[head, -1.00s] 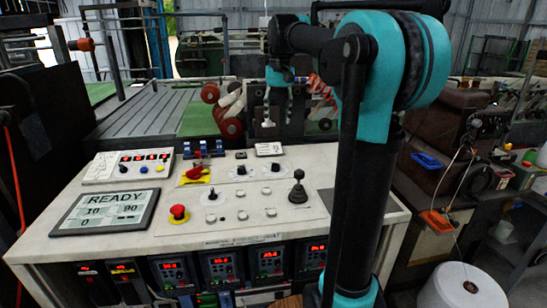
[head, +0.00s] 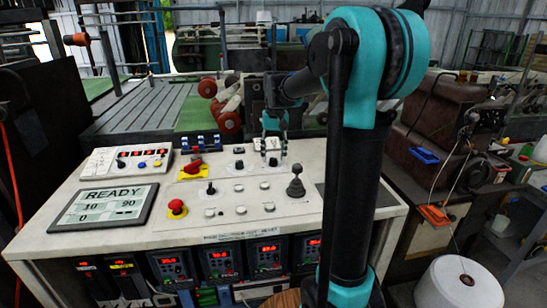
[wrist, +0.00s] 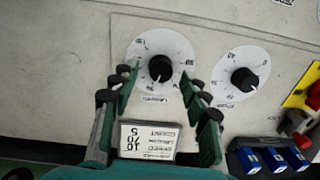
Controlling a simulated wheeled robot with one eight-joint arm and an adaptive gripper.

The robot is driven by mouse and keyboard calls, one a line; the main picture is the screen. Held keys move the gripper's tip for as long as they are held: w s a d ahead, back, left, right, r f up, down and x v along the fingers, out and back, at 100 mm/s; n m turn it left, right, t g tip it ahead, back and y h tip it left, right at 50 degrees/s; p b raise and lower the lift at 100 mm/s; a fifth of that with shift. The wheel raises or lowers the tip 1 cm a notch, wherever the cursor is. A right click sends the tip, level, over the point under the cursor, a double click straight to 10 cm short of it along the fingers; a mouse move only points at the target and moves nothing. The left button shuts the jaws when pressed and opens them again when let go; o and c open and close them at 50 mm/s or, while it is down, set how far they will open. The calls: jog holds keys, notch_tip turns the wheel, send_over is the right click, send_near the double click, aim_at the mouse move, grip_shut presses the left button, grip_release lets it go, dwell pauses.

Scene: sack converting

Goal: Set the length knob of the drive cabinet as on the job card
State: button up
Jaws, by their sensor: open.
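The length knob (wrist: 160,68) is black on a white round dial, with a label beside it that reads LENGTH upside down. In the head view the knob (head: 273,162) is the right one of two dial knobs. My gripper (wrist: 160,88) is open in the wrist view. Its fingertips are on either side of the knob's near edge, apart from it. In the head view my gripper (head: 273,130) hangs over the back of the panel. The job card (wrist: 148,140) lies between the fingers, upside down, and seems to read length 70. The display (head: 105,205) reads READY, 10, 90, 0.
A second dial knob (wrist: 244,79) stands beside the length knob. A red switch on a yellow plate (head: 194,168), blue switches (head: 201,142), a red stop button (head: 177,207) and a joystick (head: 296,182) stand on the same cabinet top.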

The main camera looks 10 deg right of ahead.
jog(key=shift+f, duration=0.6)
grip_shut()
jog(key=shift+n, duration=0.3)
jog(key=n, duration=0.5)
jog(key=shift+a, duration=0.1)
jog(key=n, duration=0.6)
dwell(0.3)
